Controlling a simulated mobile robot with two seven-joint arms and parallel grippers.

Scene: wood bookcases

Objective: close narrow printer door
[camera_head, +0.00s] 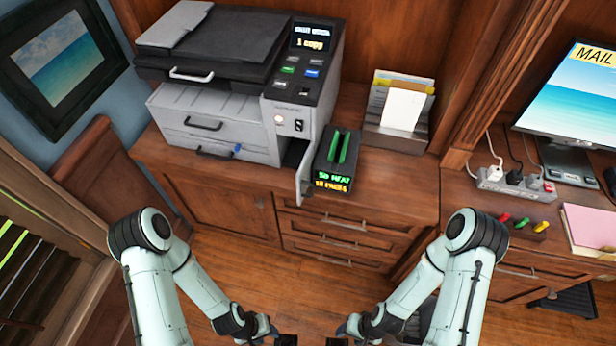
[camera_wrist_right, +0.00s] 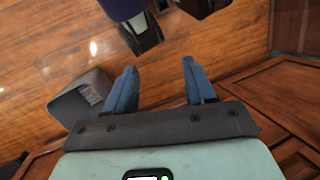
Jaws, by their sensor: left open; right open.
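The grey and black printer (camera_head: 235,75) stands on the wooden cabinet. Its narrow door (camera_head: 304,172) is a thin light grey panel at the lower right of the printer's front. It stands open, swung out toward me, with a dark gap beside it. My left gripper (camera_head: 285,340) is at the bottom edge, partly cut off, open and well below the door. My right gripper (camera_head: 343,338) is close beside it, also low and far from the door. In the right wrist view its blue fingers (camera_wrist_right: 160,72) are spread with nothing between them.
A black box with green slots (camera_head: 338,165) stands just right of the door, close to it. A paper holder (camera_head: 398,115) is further right. Cabinet drawers (camera_head: 345,225) lie below. A power strip (camera_head: 515,184) and monitor (camera_head: 575,90) are on the right desk. A grey bin (camera_wrist_right: 82,98) stands on the floor.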

